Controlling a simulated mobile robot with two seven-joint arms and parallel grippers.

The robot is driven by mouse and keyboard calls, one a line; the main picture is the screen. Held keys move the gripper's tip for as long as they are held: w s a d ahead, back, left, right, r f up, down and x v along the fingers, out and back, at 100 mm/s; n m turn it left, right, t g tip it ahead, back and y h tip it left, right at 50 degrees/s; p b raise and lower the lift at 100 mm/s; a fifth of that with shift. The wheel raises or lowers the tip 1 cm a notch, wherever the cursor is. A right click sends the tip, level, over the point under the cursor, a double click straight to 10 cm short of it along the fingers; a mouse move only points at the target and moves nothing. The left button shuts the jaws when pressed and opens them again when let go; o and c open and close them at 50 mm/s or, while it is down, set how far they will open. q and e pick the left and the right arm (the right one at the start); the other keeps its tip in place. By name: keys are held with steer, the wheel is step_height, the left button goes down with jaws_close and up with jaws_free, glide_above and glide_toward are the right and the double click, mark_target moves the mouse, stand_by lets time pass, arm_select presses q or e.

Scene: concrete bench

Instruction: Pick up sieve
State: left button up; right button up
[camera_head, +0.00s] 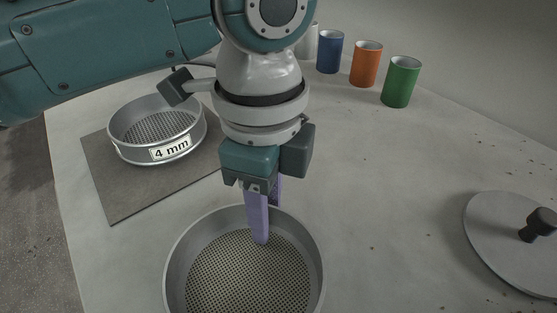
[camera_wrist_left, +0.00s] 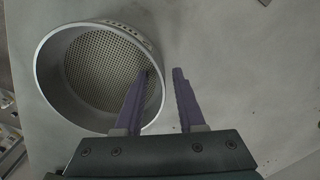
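A round grey sieve (camera_head: 248,285) with a perforated bottom stands on the bench at the lower middle of the head view, cut off by the bottom edge. It also shows in the left wrist view (camera_wrist_left: 100,72). A second sieve (camera_head: 158,128), labelled "4 mm", sits on a grey mat at the left. My left gripper (camera_head: 268,222) points down at the far rim of the front sieve. It is open and empty. In the left wrist view, one finger of it (camera_wrist_left: 161,74) overlaps the sieve's inside and the other is outside the wall. My right gripper is not in view.
The grey mat (camera_head: 115,190) lies under the labelled sieve. A round lid with a black knob (camera_head: 500,232) lies at the right. Blue (camera_head: 330,52), orange (camera_head: 366,65) and green (camera_head: 401,82) cups stand at the back with a pale one. The bench between cups and lid is mostly clear.

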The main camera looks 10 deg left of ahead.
arm_select(q)
jaws_close()
stand_by(1.4)
